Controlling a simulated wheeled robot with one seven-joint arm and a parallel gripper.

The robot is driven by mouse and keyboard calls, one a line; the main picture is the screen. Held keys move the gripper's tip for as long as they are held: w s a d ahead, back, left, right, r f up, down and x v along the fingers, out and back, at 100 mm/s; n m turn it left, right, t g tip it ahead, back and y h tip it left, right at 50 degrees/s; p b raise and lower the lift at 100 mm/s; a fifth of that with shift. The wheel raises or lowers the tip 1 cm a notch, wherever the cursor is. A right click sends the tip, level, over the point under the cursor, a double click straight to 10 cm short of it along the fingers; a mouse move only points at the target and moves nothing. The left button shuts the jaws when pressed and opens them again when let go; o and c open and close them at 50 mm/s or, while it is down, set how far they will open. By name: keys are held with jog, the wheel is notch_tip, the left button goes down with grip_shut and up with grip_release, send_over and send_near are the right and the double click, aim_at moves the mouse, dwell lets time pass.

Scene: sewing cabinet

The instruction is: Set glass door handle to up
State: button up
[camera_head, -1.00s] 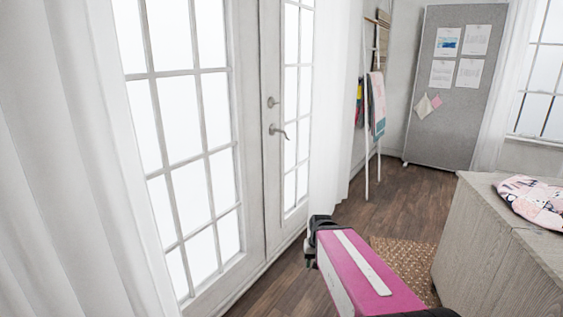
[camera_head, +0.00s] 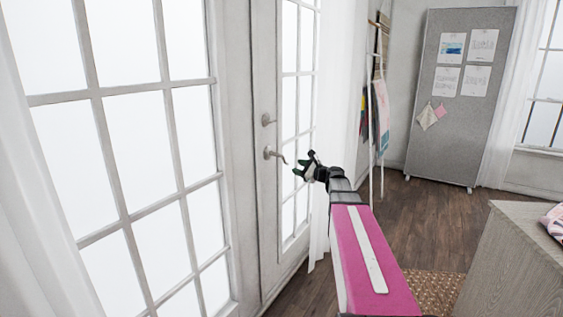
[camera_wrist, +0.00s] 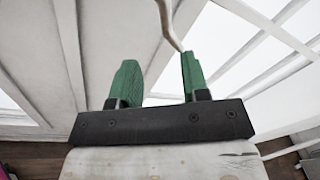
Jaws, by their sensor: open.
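The glass door (camera_head: 265,205) is white with many panes and looks shut in the head view. Its lever handle (camera_head: 274,154) is metal, reaching right from its rose with the tip bent slightly down. My gripper (camera_head: 299,168) is just right of the handle's tip, open and empty. In the wrist view the green fingers of my gripper (camera_wrist: 158,80) stand apart. The curved handle (camera_wrist: 172,22) hangs from the top edge and its end lies near the right finger. I cannot tell whether they touch.
A round lock (camera_head: 268,119) sits above the handle. White curtains (camera_head: 340,100) hang right of the door. A white ladder rack (camera_head: 376,190) with cloths and a grey pinboard (camera_head: 455,110) stand behind. A wooden cabinet (camera_head: 505,270) is at the lower right, beside a woven rug (camera_head: 435,288).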

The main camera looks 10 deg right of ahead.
jog(key=x, duration=1)
jog(key=shift+w+r, duration=0.4)
jog(key=shift+w, duration=0.05)
